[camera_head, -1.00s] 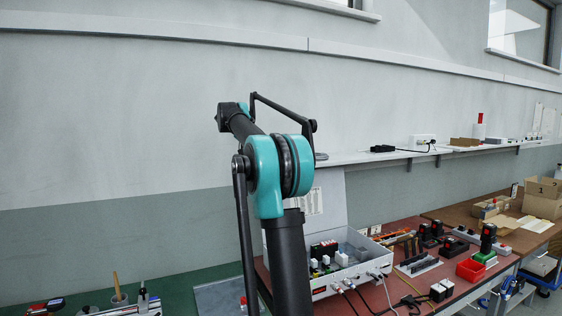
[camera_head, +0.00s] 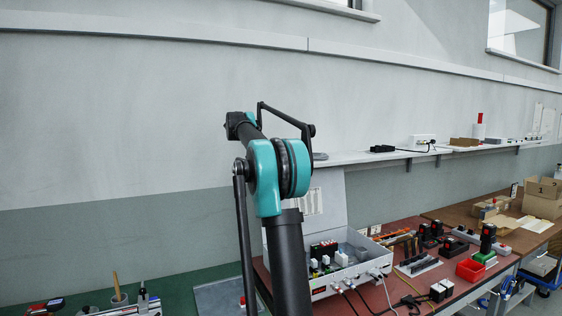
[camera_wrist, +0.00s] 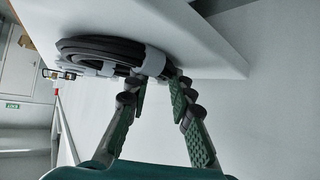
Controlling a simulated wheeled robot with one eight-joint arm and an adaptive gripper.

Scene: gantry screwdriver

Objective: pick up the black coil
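The black coil (camera_wrist: 100,48) lies on the white shelf (camera_wrist: 185,25) in the wrist view, bound with pale straps. My gripper is hidden in the head view.
The wall shelf (camera_head: 350,159) runs along the wall and also holds a black device (camera_head: 383,149) and a cardboard box (camera_head: 464,142) farther right. Below stands a workbench (camera_head: 403,285) with an open white case (camera_head: 352,278) and several tools.

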